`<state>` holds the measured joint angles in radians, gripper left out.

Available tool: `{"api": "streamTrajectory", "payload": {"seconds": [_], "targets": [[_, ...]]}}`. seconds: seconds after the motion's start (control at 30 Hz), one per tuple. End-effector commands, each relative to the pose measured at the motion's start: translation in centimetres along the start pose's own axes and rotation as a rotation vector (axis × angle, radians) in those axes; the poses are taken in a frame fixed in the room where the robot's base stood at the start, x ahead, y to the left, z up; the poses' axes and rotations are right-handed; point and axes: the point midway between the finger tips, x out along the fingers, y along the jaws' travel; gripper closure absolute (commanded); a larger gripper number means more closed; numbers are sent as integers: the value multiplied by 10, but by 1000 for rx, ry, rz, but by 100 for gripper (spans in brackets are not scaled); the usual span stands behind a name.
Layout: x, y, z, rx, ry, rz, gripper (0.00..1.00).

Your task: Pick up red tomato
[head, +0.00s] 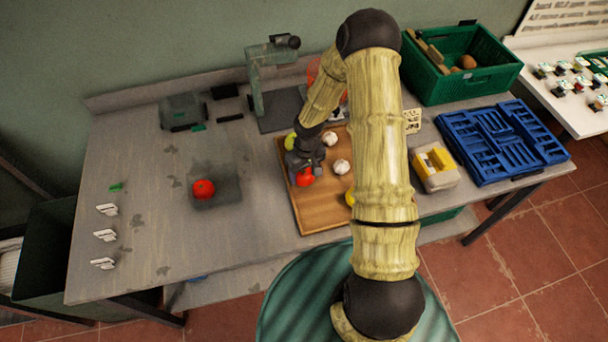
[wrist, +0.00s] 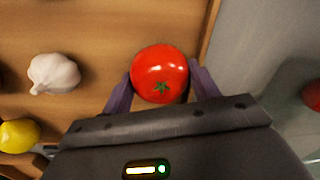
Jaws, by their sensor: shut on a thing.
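A red tomato (wrist: 160,72) with a green stem star sits between the two fingers of my gripper (wrist: 160,88) in the wrist view. The fingers touch it on both sides, so my gripper is shut on it. In the head view the same tomato (head: 304,178) shows just below my gripper (head: 304,166), over the left part of the wooden tray (head: 318,217). I cannot tell whether it still touches the tray. A second red tomato (head: 203,189) rests on a dark patch of the table to the left; its edge shows at the wrist view's right (wrist: 312,95).
White garlic bulbs (head: 342,167) and a yellow lemon (wrist: 18,135) lie on the tray. A green crate (head: 456,92), a blue folded crate (head: 500,145) and a yellow-topped box (head: 436,168) stand right. A scale-like stand (head: 257,85) is behind.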

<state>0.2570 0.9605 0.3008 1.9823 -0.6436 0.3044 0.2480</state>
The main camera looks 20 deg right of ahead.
Motion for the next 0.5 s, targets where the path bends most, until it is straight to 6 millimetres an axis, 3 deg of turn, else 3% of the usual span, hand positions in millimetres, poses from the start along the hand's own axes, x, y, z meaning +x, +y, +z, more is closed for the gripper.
{"api": "streamTrajectory", "payload": {"seconds": [0.27,0.5], "targets": [[-10,0,-1,0,2,1,49],[-49,-3,-1,0,5,2,49]]}}
